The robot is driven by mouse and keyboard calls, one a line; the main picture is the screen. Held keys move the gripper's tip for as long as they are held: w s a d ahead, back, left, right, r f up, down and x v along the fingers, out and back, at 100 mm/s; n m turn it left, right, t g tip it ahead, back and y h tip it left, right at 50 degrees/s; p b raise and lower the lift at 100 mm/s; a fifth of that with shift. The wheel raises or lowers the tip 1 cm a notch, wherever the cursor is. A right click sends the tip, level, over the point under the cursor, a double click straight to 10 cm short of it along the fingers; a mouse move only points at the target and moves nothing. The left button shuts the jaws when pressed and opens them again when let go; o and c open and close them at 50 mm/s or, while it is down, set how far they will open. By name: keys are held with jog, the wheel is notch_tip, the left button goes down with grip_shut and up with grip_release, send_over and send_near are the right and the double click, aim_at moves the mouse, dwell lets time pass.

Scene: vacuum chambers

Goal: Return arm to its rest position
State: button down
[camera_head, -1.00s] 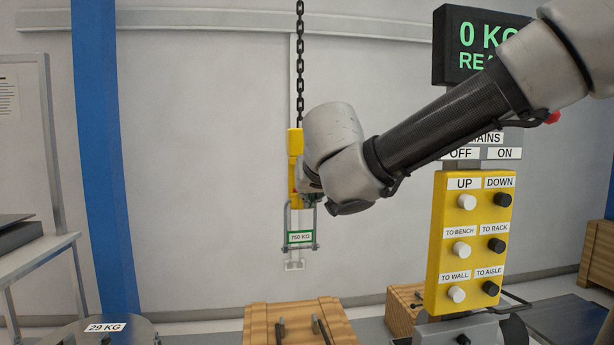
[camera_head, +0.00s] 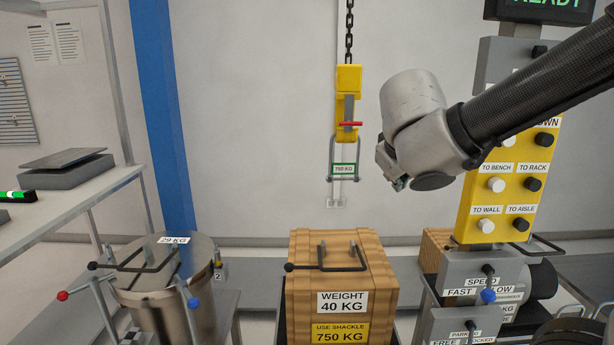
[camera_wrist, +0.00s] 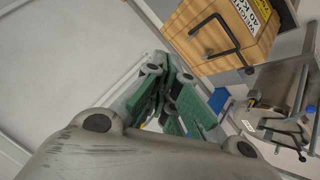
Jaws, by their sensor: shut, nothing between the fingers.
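My arm reaches in from the right in the head view and ends at my gripper (camera_head: 396,182), mostly hidden behind the grey wrist. In the wrist view, my gripper (camera_wrist: 178,105) shows its green fingers closed together with nothing between them. The gripper is right of the yellow hoist hook (camera_head: 348,105) and apart from it. A shackle (camera_head: 343,160) tagged 750 KG hangs below the hook, above and behind the wooden crate (camera_head: 378,265) marked WEIGHT 40 KG.
A yellow button panel (camera_head: 508,190) stands behind my arm at right, above a grey control box (camera_head: 440,325) with levers. A metal chamber (camera_head: 195,310) with a 29 KG lid stands left of the crate. A bench (camera_head: 85,207) is at far left.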

jog(key=s+d+f+m+g+y, duration=0.2)
jog(key=s+d+f+m+g, duration=0.1)
jog(key=s+d, duration=1.3)
jog(key=s+m+g, duration=0.1)
jog(key=s, duration=0.2)
jog(key=shift+s+m+g+y, duration=0.2)
jog(key=shift+m+g+y, duration=0.1)
jog(key=shift+m+g, duration=0.1)
jog(key=shift+d+f, duration=0.1)
